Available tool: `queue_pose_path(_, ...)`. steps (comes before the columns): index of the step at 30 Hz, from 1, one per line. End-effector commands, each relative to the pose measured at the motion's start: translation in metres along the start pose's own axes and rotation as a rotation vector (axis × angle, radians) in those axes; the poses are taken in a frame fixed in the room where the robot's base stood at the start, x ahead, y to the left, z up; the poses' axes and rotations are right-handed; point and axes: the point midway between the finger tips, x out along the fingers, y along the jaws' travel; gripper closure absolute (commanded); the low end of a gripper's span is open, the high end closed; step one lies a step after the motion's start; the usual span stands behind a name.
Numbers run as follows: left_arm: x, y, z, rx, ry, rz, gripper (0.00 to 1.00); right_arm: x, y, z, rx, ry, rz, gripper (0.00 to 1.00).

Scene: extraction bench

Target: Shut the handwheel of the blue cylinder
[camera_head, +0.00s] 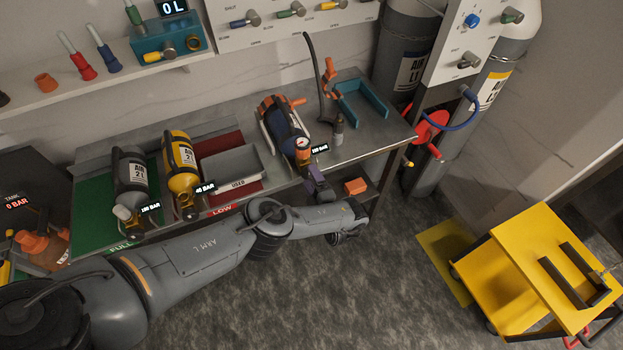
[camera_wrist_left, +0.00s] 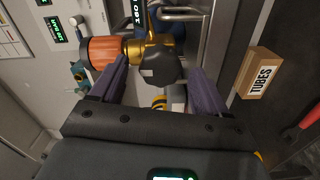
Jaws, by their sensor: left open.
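The blue cylinder (camera_head: 283,124) lies in an orange-trimmed cradle on the bench, its brass valve and round gauge (camera_head: 302,143) toward the front edge. My left gripper (camera_head: 316,180) is at this valve end, its purple fingers apart. In the left wrist view, the open fingers (camera_wrist_left: 160,82) stand on either side of a dark faceted round piece (camera_wrist_left: 160,65) on the brass valve. An orange ribbed knob (camera_wrist_left: 104,51) sits left of it, by the left fingertip. I cannot tell which piece is the handwheel, or whether either finger touches. My right gripper is not in view.
A grey cylinder (camera_head: 131,175) and a yellow cylinder (camera_head: 181,160) lie left on the bench, beside a grey bin (camera_head: 231,168) marked USED. A teal holder (camera_head: 362,103) is at the right. Below the bench is a TUBES box (camera_wrist_left: 259,73). A yellow cart (camera_head: 545,255) stands on the floor.

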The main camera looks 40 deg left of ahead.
Motion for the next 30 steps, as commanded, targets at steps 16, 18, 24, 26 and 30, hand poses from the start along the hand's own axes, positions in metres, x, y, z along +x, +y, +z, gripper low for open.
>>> queue_pose_path(16,-0.083,0.001,0.0,0.002,-0.001,-0.002,0.24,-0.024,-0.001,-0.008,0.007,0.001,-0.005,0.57)
queue_pose_path(18,-0.09,0.001,0.0,0.001,-0.001,-0.001,0.24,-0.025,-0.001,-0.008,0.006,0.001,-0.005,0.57)
queue_pose_path(24,-0.103,0.001,0.0,0.002,0.0,0.0,0.24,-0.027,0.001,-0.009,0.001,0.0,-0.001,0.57)
queue_pose_path(26,-0.105,0.0,0.0,0.002,0.0,0.0,0.24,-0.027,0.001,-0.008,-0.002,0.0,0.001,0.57)
queue_pose_path(30,-0.105,0.0,0.0,0.001,0.0,0.0,0.24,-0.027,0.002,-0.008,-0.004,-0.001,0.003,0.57)
